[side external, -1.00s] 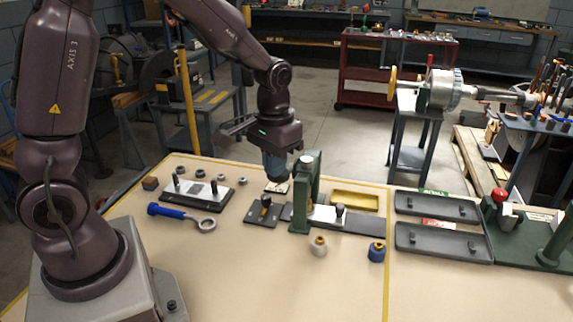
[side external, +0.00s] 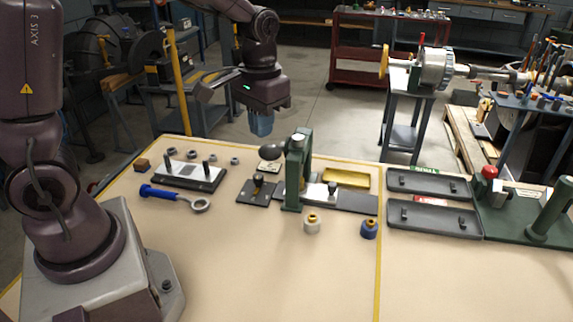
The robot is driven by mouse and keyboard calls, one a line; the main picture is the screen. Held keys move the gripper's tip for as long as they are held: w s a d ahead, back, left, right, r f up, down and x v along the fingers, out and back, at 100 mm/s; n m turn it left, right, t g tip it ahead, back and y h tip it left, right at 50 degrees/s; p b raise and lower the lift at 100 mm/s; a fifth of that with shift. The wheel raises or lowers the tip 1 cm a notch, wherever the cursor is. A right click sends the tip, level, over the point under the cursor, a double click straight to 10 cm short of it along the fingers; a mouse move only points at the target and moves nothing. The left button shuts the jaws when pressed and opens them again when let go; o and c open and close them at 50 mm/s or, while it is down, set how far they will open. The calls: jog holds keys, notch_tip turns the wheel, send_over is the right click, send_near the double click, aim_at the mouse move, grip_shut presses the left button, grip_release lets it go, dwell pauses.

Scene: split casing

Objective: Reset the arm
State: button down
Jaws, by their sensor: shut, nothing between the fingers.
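My gripper (side external: 261,124) hangs in the air above the back edge of the work table, up and to the left of the green press (side external: 298,170). Its blue-grey fingers point down and are shut with nothing between them. It is apart from everything on the table. The far side of the fingers is hidden.
The table's front is clear.

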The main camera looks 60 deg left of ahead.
jog(key=s+d+r+m+t, duration=0.2)
jog(key=s+d+r+t, duration=0.2)
jog(key=s+r, duration=0.6)
jog(key=shift+s+r+m+t, duration=0.25)
jog(key=shift+s+t, duration=0.65)
jog(key=shift+s, duration=0.95)
